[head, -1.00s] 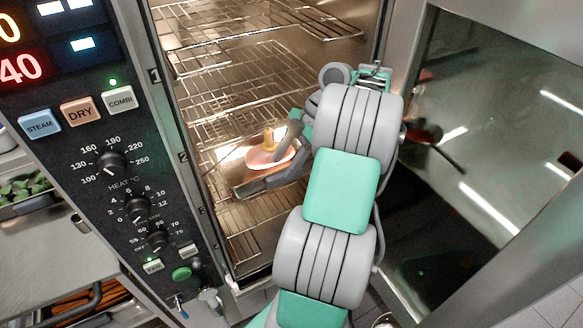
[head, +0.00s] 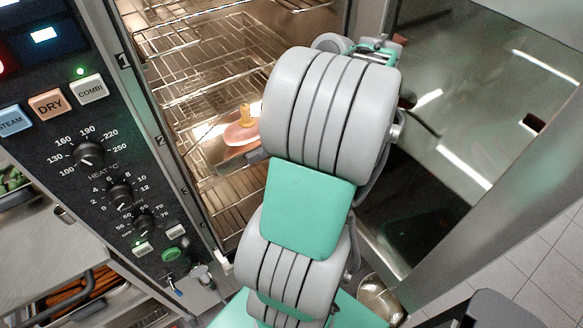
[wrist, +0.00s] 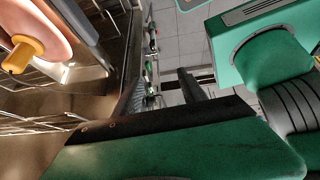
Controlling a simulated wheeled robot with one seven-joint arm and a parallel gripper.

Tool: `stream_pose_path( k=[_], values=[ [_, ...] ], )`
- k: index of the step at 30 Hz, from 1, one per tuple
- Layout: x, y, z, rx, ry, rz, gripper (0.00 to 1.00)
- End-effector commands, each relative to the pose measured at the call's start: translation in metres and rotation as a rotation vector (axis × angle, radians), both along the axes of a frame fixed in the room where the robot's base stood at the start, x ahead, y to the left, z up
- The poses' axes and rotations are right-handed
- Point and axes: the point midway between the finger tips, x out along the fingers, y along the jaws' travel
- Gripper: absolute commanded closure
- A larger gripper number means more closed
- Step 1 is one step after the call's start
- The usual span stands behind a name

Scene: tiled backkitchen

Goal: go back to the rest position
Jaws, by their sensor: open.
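A pink rounded thing with a yellow knob (head: 240,132) rests inside the oven on a rack level, left of my gripper. It also shows at the upper left of the wrist view, with its yellow knob (wrist: 22,55) close to the camera. Whether the gripper touches it is hidden.
The oven (head: 205,60) stands open with several wire racks (head: 190,100). Its control panel (head: 88,155) is at the left, close to my arm. The open glass door (head: 470,110) is at the right. A metal bowl (head: 378,298) is low by the door. Tiled floor (head: 545,260) shows at the lower right.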

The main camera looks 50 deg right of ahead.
Motion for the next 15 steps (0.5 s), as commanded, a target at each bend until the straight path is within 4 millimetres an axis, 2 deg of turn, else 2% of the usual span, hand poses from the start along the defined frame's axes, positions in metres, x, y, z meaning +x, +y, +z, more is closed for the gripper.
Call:
stream_pose_path(
  k=[15],
  values=[
    [-0.088, 0.026, 0.001, 0.000, -0.001, -0.006, 0.51]
  ],
)
